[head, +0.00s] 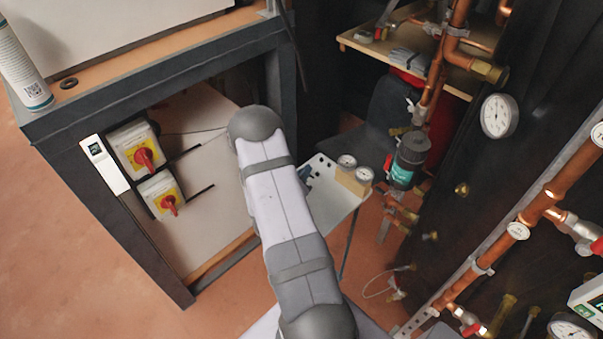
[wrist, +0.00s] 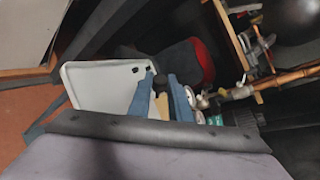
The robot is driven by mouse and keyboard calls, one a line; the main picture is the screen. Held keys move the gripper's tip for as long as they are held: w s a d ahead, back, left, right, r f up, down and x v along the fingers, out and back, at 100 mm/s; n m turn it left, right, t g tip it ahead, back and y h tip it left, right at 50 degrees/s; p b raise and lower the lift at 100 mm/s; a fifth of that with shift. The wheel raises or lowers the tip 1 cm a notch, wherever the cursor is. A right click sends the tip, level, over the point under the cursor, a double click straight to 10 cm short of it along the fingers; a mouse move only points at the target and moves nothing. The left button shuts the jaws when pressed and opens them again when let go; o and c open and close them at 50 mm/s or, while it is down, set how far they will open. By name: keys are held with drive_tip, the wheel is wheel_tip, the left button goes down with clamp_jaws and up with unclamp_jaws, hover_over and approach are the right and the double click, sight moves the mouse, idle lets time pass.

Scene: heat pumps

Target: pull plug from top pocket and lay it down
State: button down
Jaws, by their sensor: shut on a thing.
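In the wrist view the two blue fingers of my gripper (wrist: 161,86) are shut on a small dark piece, the plug (wrist: 160,84), between their tips. The plug's shape is mostly hidden by the fingers. Beneath it in the picture, a tan block (wrist: 157,107) shows between the fingers; I cannot tell whether the plug touches it. In the head view my arm covers most of the gripper, and only a bluish bit (head: 304,174) shows at its right edge, above a white tray. I cannot make out the top pocket in either view.
The white tray (head: 333,208) carries the tan block (head: 352,182) with two round gauges (head: 346,161). Copper pipes and a dark cylindrical pump (head: 409,160) stand close on the right. A dark-framed bench with red switches (head: 145,158) stands left. The tray's left part (wrist: 88,86) looks bare.

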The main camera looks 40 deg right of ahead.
drive_tip(key=shift+f, duration=0.25)
drive_tip(key=shift+f+b, duration=2.15)
drive_tip(key=shift+f, duration=1.1)
drive_tip(key=c, duration=1.5)
unclamp_jaws()
drive_tip(key=shift+c, duration=0.2)
drive_tip(key=shift+r, duration=0.1)
wheel_tip(320, 180, up, 11)
drive_tip(key=p, duration=0.7)
